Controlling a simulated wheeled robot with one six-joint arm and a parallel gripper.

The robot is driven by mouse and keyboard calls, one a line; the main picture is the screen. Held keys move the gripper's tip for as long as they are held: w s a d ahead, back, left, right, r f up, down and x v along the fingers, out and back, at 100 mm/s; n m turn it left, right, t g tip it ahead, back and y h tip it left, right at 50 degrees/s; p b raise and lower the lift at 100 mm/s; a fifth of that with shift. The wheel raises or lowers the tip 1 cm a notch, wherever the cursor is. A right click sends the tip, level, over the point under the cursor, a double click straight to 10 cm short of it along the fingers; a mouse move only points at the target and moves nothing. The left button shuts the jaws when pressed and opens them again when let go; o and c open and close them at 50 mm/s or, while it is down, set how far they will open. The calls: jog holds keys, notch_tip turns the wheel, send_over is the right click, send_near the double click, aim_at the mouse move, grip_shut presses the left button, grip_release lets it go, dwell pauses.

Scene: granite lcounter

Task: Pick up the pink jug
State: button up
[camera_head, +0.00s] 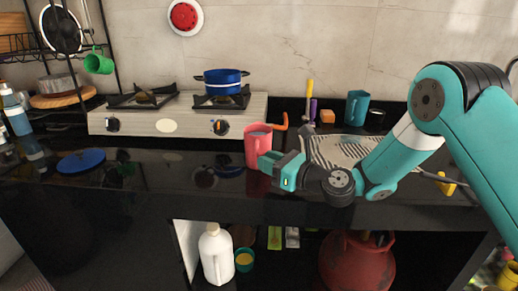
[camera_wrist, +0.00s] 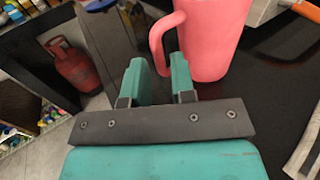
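The pink jug (camera_head: 257,147) stands upright on the black counter, just in front of the stove. My gripper (camera_head: 266,161) is at its lower right side, low over the counter. In the wrist view the jug (camera_wrist: 212,40) is just beyond the fingertips, with its handle towards my gripper (camera_wrist: 160,72). The two teal fingers are apart, and the lower part of the handle shows in the gap between them. Whether a finger touches the handle is hard to tell.
The stove (camera_head: 185,118) with a blue pot (camera_head: 222,82) is behind the jug. A striped cloth (camera_head: 340,150) lies right of it, and a teal jug (camera_head: 356,107) stands at the back. A blue lid (camera_head: 80,161) is on the left. The front counter between is mostly clear.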

jog(key=shift+x, duration=1.85)
jog(key=shift+s+f, duration=0.1)
grip_shut()
